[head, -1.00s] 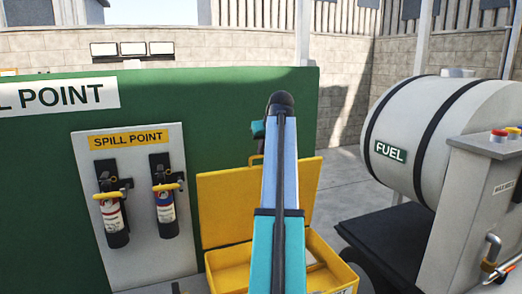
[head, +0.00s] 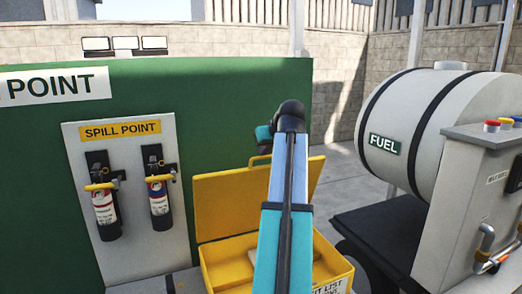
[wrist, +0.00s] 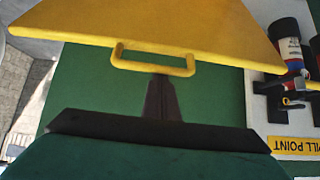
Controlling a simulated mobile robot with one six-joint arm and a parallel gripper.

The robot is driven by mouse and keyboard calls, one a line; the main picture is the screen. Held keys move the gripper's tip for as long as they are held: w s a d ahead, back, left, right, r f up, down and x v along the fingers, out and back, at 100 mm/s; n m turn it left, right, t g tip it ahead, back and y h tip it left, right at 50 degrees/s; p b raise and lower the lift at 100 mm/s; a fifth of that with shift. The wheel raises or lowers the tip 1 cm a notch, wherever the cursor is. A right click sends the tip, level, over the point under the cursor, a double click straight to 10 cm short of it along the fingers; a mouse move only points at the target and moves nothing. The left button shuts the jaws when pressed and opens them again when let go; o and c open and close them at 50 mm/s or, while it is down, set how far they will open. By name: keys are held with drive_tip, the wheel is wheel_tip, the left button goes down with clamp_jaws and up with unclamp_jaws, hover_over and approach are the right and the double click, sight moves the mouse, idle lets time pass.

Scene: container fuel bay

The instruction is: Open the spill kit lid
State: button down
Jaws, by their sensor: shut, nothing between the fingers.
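The yellow spill kit box (head: 215,268) stands open below my arm in the head view. Its yellow lid (head: 235,205) is raised, standing nearly upright at the back of the box. My arm hides part of the lid and box in the head view.
A green wall panel (head: 225,110) stands behind the box. On its left, a grey board (head: 125,240) holds two small extinguishers (head: 103,205). A white fuel tank (head: 430,125) on a dark base and a grey pump cabinet (head: 490,165) stand at the right.

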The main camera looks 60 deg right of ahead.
drive_tip(key=s+a+f+b, duration=0.1)
drive_tip(key=s+a+f, duration=0.4)
drive_tip(key=s+a, duration=0.2)
drive_tip(key=shift+s+f, duration=0.3)
drive_tip(key=shift+s, duration=0.9)
drive_tip(key=shift+w+d+r, duration=0.1)
drive_tip(key=shift+r, duration=0.05)
wheel_tip(320, 180, up, 3)
drive_tip(key=w+d+p, duration=0.1)
drive_tip(key=w+d, duration=0.1)
drive_tip(key=s+a+r+b, duration=0.2)
drive_tip(key=s+a+r, duration=0.1)
drive_tip(key=s+a, duration=0.3)
drive_tip(key=shift+s+r+b, duration=0.3)
drive_tip(key=shift+s+r, duration=0.05)
drive_tip(key=shift+s, duration=0.35)
